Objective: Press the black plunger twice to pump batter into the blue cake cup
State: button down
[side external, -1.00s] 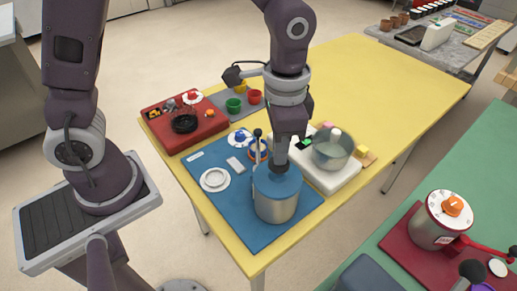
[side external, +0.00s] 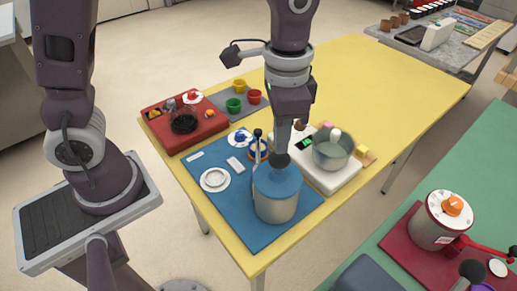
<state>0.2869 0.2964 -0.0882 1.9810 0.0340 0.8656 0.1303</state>
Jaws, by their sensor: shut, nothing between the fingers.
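The steel batter pot (side external: 274,208) with a blue lid (side external: 270,184) stands on a blue mat near the table's front corner. The black plunger (side external: 281,160) shows as a round dark knob above the lid. My gripper (side external: 283,149) is shut and points down right over the knob; I cannot tell whether its tips touch it. A blue piece with an orange rim (side external: 258,151), perhaps the blue cake cup, is partly hidden behind the pot and a black-topped upright rod (side external: 257,142). Its contents cannot be seen.
A white scale (side external: 325,176) with a steel-and-glass bowl (side external: 332,150) stands close right of my gripper. A red board (side external: 185,135) and several coloured cups are behind. The yellow table's right part is clear.

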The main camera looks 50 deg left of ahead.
notch_tip(320, 180, up, 6)
dwell(0.5)
jog(key=s+a+r+n+t, duration=0.4)
jog(key=s+a, duration=0.7)
jog(key=s, duration=0.3)
jog(key=shift+n+t, duration=0.8)
jog(key=shift+n, duration=0.2)
jog(key=c, duration=2.2)
grip_release()
